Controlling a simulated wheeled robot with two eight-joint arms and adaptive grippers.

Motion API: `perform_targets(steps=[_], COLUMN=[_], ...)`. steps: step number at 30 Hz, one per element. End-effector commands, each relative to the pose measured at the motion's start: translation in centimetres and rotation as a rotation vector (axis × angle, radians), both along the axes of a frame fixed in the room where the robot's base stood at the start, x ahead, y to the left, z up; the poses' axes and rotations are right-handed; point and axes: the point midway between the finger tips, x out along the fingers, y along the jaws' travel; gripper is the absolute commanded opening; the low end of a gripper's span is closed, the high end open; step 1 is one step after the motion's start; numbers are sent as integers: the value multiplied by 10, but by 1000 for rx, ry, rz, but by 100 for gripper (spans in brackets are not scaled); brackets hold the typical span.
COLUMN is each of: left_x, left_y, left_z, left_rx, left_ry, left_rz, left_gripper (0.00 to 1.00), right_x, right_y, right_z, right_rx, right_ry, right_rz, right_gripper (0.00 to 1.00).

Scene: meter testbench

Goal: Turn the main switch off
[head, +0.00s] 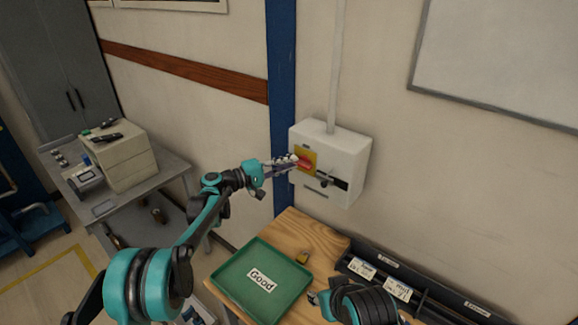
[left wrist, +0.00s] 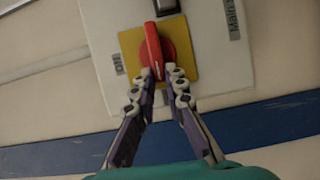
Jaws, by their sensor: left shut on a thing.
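The main switch is a red rotary handle (left wrist: 153,48) on a yellow plate (left wrist: 187,66), on the front of a white wall box (head: 343,160). My left gripper (head: 292,160) reaches the switch from the left. In the left wrist view my left gripper (left wrist: 160,72) has its two fingertips at the lower end of the red handle, one on each side, shut on it. The handle lies roughly along the picture's vertical there. Lettering shows on the box beside the plate. My right gripper (head: 314,298) is low at the bench's front, partly hidden; its jaw state is unclear.
A green tray (head: 236,283) labelled "Good" lies on the wooden bench (head: 322,243) below the box. A dark bin rail (head: 420,297) with labels runs along the bench's back. A grey side table (head: 162,172) with a beige unit stands at left. A blue post (head: 282,60) is beside the box.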

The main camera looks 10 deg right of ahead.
Motion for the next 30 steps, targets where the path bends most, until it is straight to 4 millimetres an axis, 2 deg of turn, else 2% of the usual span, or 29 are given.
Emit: perform_targets(steps=[19,20,21,22,30], left_x=[0,0,0,0,0], left_y=[0,0,0,0,1], left_z=[-2,-2,-2,-2,-2], left_rx=[-27,-27,-27,-27,-27], left_ry=[36,36,36,36,35], left_rz=[2,1,1,1,1], left_gripper=[0,20,30,33,33], right_x=[0,0,0,0,0], right_y=[0,0,0,0,0], right_z=[-4,-4,-4,-4,-4], right_rx=[0,0,0,0,0], right_ry=[0,0,0,0,0], right_rz=[0,0,0,0,0], right_gripper=[40,40,40,40,40])
